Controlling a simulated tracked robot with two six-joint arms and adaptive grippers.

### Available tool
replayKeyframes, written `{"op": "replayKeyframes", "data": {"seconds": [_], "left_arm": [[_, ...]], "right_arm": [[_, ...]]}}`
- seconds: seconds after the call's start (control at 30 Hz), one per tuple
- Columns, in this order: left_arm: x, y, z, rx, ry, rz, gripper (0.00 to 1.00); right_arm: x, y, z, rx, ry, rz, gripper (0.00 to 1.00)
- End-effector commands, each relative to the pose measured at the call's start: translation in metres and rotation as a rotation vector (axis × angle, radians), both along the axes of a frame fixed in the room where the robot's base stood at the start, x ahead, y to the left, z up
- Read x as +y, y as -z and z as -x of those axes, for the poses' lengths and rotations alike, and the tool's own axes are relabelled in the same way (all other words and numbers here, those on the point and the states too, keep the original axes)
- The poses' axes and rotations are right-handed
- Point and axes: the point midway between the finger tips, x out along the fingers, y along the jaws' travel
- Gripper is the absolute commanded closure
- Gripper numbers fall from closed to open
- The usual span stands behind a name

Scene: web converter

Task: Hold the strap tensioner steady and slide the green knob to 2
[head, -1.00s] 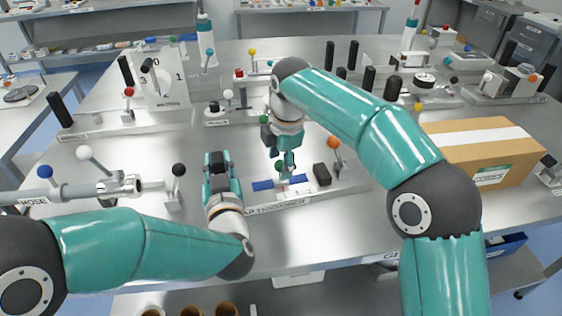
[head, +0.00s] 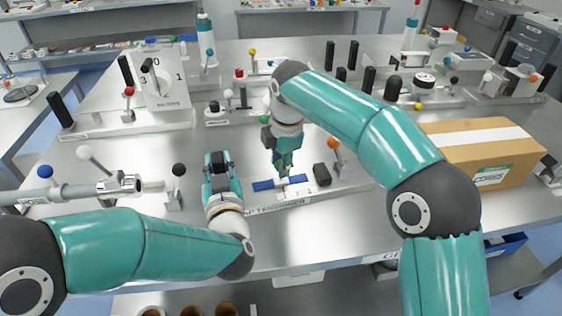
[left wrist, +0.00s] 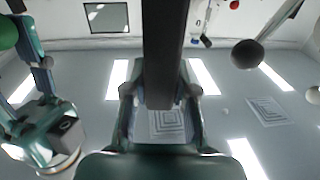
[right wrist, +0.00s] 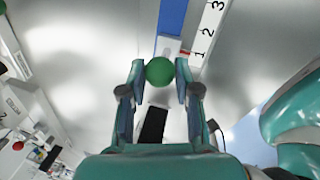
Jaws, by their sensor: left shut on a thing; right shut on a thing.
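The strap tensioner (head: 350,183) lies on the bench in the head view, with a blue strip (head: 264,185), a white 1-2-3 scale (head: 297,192) and a black block (head: 322,174). My right gripper (head: 284,168) points down at it. In the right wrist view its fingers are shut on the green knob (right wrist: 160,71); a red mark (right wrist: 185,52) sits near 1 on the scale (right wrist: 206,30). The fingers mostly hide the knob in the head view. My left gripper (head: 217,160) points up at the tensioner's left end, shut on a black upright handle (left wrist: 164,60).
A cardboard box (head: 490,155) is at the right. A white dial panel (head: 160,85) and several other fixtures stand behind.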

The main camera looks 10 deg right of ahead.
Motion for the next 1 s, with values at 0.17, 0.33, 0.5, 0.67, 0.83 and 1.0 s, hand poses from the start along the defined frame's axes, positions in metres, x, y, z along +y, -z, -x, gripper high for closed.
{"op": "replayKeyframes", "data": {"seconds": [0.17,0.33,0.5,0.67,0.83,1.0], "left_arm": [[0.001,0.013,0.001,0.032,0.001,-0.005,1.0],[0.001,0.013,0.001,0.032,0.0,-0.005,1.0],[0.001,0.013,0.001,0.032,0.0,-0.005,1.0],[0.001,0.013,0.001,0.032,0.001,-0.005,1.0],[0.001,0.013,0.001,0.032,0.001,-0.005,1.0],[0.001,0.013,0.001,0.032,0.001,-0.005,1.0]], "right_arm": [[-0.024,0.001,-0.002,0.004,0.004,0.001,1.0],[-0.032,0.001,-0.002,0.004,0.0,0.003,1.0],[-0.032,0.001,-0.002,0.004,0.001,0.004,0.67],[-0.031,0.001,-0.003,0.003,0.0,0.003,0.43],[-0.03,0.001,-0.003,0.003,-0.001,0.002,0.43],[-0.03,-0.001,-0.002,0.002,-0.001,0.001,0.43]]}}
